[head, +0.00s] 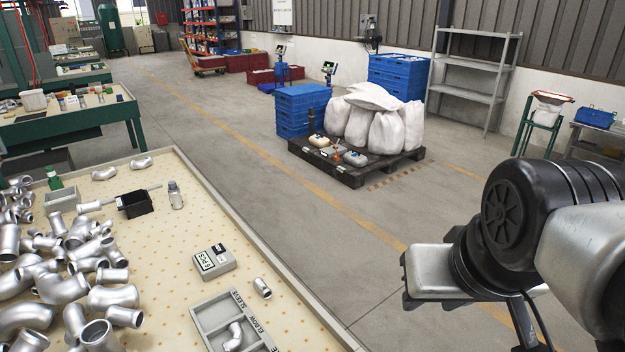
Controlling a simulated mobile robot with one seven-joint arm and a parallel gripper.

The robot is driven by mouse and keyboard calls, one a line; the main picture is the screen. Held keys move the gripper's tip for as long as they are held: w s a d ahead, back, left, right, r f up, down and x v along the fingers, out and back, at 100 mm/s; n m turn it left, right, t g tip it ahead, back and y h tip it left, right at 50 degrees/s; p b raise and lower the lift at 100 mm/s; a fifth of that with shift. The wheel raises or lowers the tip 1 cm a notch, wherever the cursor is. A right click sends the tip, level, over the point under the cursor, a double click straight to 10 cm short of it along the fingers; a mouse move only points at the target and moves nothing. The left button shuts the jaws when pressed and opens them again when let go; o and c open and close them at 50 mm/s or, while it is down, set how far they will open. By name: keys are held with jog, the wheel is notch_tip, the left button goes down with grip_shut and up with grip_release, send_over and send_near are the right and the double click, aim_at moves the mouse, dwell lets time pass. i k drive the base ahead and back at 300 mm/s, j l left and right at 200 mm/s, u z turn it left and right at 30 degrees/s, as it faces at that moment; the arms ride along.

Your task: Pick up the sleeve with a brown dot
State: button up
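A small silver sleeve (262,288) lies alone on the cream dotted tabletop, between the grey box and the table's right edge. No brown dot can be made out on it at this size. More short silver tube pieces, such as one (124,316) at the lower left, lie in a heap of elbows and pipe fittings. A grey divided tray (203,318) with "SLEEVE" and "ELBOW" on its rim stands at the bottom edge, partly cut off; a silver elbow (233,337) lies in it. My arm shows at the right, over the floor; my gripper's fingers are not visible.
The table's raised edge (248,242) borders open floor. A loaded black pallet (352,174) stands farther back.

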aim_at(264, 290)
jog(key=u, duration=0.85)
jog(key=k+j, duration=0.2)
jog(key=k, duration=0.25)
